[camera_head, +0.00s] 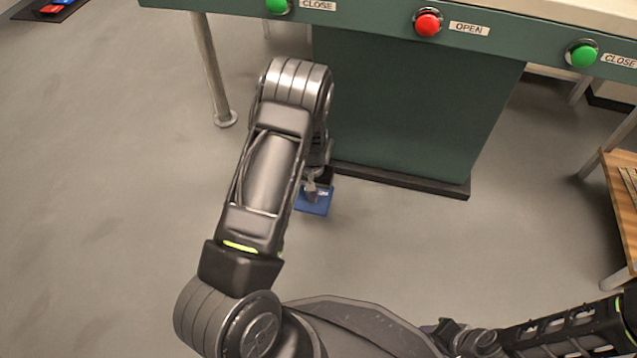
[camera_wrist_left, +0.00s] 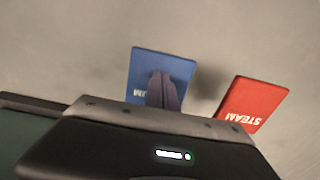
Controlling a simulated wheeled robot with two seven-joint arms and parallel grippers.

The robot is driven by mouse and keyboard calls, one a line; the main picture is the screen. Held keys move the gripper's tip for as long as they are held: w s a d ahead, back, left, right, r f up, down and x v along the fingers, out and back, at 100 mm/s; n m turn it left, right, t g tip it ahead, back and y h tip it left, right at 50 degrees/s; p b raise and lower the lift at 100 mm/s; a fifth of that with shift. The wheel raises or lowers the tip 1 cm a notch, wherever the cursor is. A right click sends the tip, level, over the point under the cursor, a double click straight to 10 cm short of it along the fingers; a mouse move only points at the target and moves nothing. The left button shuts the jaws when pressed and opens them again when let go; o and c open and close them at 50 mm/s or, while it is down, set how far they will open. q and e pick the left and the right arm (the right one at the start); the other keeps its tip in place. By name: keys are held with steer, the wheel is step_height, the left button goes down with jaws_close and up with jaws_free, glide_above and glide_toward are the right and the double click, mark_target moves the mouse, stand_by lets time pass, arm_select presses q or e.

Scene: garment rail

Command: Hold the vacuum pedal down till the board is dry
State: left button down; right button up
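The blue pedal (camera_head: 314,204) lies on the floor by the foot of the green cabinet. In the left wrist view the blue pedal (camera_wrist_left: 152,66) shows white lettering upside down, mostly covered by my fingers. My left gripper (camera_head: 313,190) reaches down to it; in the left wrist view its two fingers (camera_wrist_left: 164,88) are together, with nothing between them, over the pedal. I cannot tell whether the fingertips touch it or how far it is pressed. My right arm lies at the lower right; its gripper end (camera_head: 474,341) is too unclear to read. The board's pale surface (camera_head: 590,12) shows only at its edge.
A red STEAM pedal (camera_wrist_left: 252,103) lies right beside the blue one in the wrist view. The green cabinet (camera_head: 410,100) has a dark plinth. Red OPEN (camera_head: 428,22) and green CLOSE (camera_head: 582,54) buttons line the front rail. A wooden table (camera_head: 625,205) stands right.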

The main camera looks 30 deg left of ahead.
arm_select(q)
steer(key=shift+f+b, duration=0.7)
steer(key=shift+f, duration=0.95)
steer(key=shift+r, duration=0.1)
steer(key=shift+s, duration=0.1)
stand_by(1.6)
stand_by(0.4)
step_height(320, 180, up, 10)
steer(key=p, duration=0.7)
steer(key=shift+f+p, duration=0.2)
steer(key=shift+p, duration=0.2)
